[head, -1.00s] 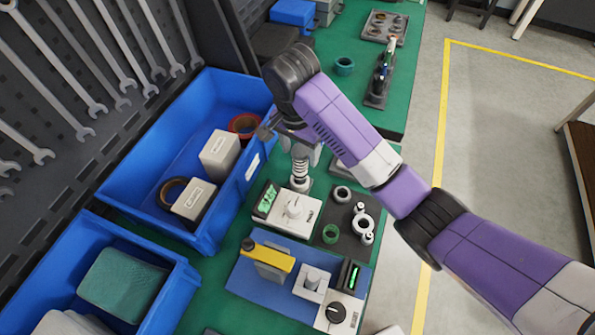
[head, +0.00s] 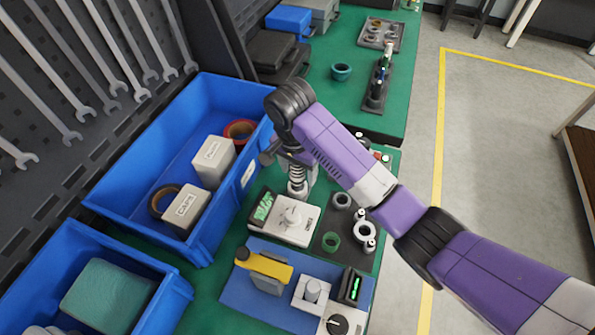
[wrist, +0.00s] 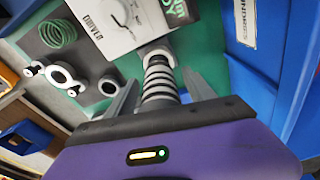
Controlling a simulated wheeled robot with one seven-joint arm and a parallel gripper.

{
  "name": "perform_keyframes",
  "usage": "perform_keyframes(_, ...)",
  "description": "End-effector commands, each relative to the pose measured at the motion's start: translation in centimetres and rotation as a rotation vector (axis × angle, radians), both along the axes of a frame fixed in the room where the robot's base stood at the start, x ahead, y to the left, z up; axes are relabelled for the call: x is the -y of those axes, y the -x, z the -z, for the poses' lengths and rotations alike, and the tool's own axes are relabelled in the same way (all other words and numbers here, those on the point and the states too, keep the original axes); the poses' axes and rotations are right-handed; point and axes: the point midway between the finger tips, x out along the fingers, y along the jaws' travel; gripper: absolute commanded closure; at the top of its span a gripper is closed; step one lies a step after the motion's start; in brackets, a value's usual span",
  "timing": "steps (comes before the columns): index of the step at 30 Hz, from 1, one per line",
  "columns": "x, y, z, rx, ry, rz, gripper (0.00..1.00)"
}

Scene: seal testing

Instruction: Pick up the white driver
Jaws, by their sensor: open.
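The white driver (head: 297,178), a ringed upright shaft, stands at the back edge of a white box with a dial (head: 290,218). In the wrist view, the ringed shaft (wrist: 159,82) rises between the two grey fingers of my gripper (wrist: 163,90), and the box carries the word DRIVER. The fingers are apart, with a visible gap on each side of the shaft. In the head view my gripper (head: 295,160) is over the driver's upper part, which the gripper and arm partly hide.
A blue bin (head: 250,172) with two labelled boxes stands close on the left. A dark mat (head: 348,248) with rings lies on the right. A blue mat (head: 235,280) with a yellow-topped block and a dial unit lies in front.

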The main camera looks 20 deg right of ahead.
Motion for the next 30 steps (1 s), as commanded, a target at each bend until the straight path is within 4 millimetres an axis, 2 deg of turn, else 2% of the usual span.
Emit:
perform_keyframes(3,0.0,0.0,0.0,0.0,0.0,0.0,0.38)
perform_keyframes(4,0.0,0.0,0.0,0.0,0.0,0.0,0.42)
perform_keyframes(13,0.0,0.0,0.0,-0.001,0.001,0.0,1.0)
perform_keyframes(23,0.0,0.0,-0.2,0.001,0.0,0.0,1.0)
perform_keyframes(30,0.0,-0.1,-1.8,0.003,0.001,0.0,1.0)
